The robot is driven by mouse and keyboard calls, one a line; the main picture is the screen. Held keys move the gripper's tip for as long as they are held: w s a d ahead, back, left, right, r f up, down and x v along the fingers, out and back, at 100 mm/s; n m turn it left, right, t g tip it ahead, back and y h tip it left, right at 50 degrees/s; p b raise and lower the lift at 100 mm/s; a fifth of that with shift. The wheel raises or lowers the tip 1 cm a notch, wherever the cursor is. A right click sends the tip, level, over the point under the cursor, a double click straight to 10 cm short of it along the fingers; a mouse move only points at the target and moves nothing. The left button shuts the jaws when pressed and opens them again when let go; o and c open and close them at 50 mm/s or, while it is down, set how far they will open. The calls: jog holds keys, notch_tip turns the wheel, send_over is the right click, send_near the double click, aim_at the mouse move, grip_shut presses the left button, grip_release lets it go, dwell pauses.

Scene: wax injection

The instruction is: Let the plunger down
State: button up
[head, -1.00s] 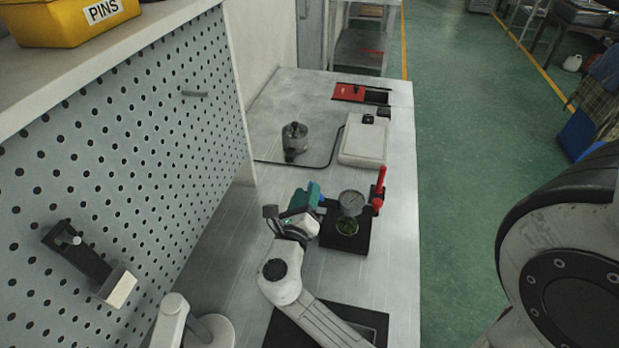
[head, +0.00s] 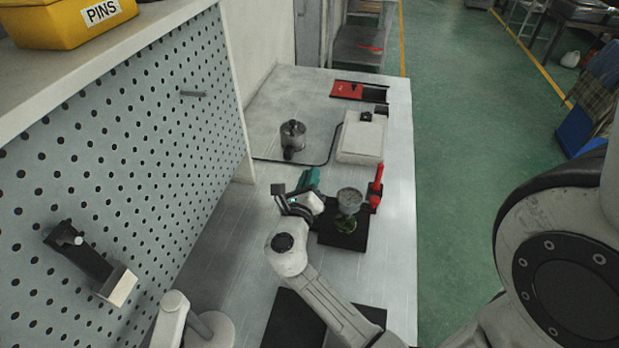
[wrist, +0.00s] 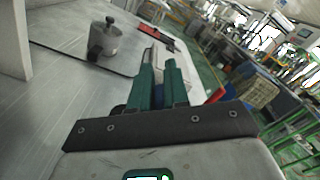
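The wax injection device stands on a black base (head: 341,232). I cannot make out the plunger separately. My gripper (head: 313,173) is just left of the device, apart from the red handle, its teal fingers pointing away towards the back of the bench. In the wrist view my gripper (wrist: 160,56) has its two teal fingers a little apart, with a narrow gap and nothing clearly held.
A silver lidded pot (head: 292,136) stands farther back on the bench. A white box (head: 361,138) and a red-and-black item (head: 347,90) lie behind the device. A perforated panel (head: 120,140) rises on the left.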

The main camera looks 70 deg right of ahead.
grip_shut()
jog(key=shift+s, duration=0.1)
jog(key=shift+s+d+r+m+b, duration=0.1)
jog(key=shift+s+m+b, duration=0.85)
jog(key=shift+m, duration=1.3)
jog(key=shift+s+d+m+b, duration=0.15)
jog(key=shift+s+m+b, duration=0.8)
jog(key=shift+m, duration=1.35)
jog(key=shift+s+d+r+m+b, duration=0.1)
jog(key=shift+s+m+b, duration=0.85)
jog(key=shift+m, duration=1.3)
jog(key=o, duration=0.5)
grip_release()
jog(key=shift+f, duration=0.1)
